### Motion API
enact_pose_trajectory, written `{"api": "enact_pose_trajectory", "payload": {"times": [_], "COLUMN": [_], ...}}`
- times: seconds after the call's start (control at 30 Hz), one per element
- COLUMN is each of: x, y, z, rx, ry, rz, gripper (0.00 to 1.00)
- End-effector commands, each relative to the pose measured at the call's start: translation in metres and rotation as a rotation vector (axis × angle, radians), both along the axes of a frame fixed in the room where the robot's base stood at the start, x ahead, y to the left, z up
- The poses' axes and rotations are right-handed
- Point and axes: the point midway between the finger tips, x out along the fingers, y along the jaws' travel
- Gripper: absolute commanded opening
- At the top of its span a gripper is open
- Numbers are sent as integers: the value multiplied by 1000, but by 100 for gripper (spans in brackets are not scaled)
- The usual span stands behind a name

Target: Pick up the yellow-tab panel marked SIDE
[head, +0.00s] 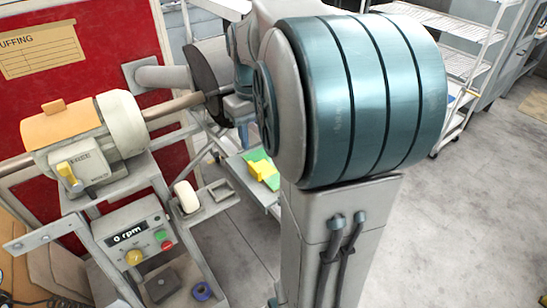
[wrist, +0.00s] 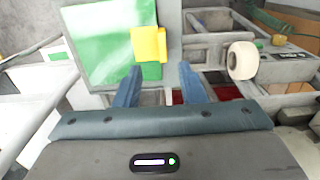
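A green panel (wrist: 97,35) with a yellow tab (wrist: 149,44) lies on a light grey surface ahead of my gripper in the wrist view. No SIDE marking is readable on it. In the head view, the green panel (head: 250,157) and its yellow tab (head: 264,171) show low behind my arm, which hides part of the area. My gripper (wrist: 160,76) has its two blue fingers spread apart with nothing held between them. The tab appears just beyond the gap between the fingertips; I cannot tell the distance to it.
A buffing machine (head: 121,122) with a shaft stands at the left, above a control box (head: 133,237) reading 0 rpm. A cream roller (head: 187,197) sits beside it and also shows in the wrist view (wrist: 243,60). White wire shelving (head: 466,65) stands behind; grey floor is open at the right.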

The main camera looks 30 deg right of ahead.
Motion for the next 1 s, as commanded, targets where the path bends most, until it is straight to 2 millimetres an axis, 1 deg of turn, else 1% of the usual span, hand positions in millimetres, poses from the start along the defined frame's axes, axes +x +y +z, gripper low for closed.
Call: {"api": "enact_pose_trajectory", "payload": {"times": [0.03,0.13,0.2,0.37,0.47,0.7,0.8,1.0], "x": [-1,0,0,0,1,3,3,3], "y": [0,1,1,1,2,4,4,4], "z": [-11,-28,-36,-46,-55,-89,-96,-97], "rx": [2,1,1,0,1,1,0,0], "ry": [5,3,2,0,2,2,0,-2], "rz": [0,0,0,0,1,0,0,0], "gripper": [36,36,36,36,36,36,36,36]}}
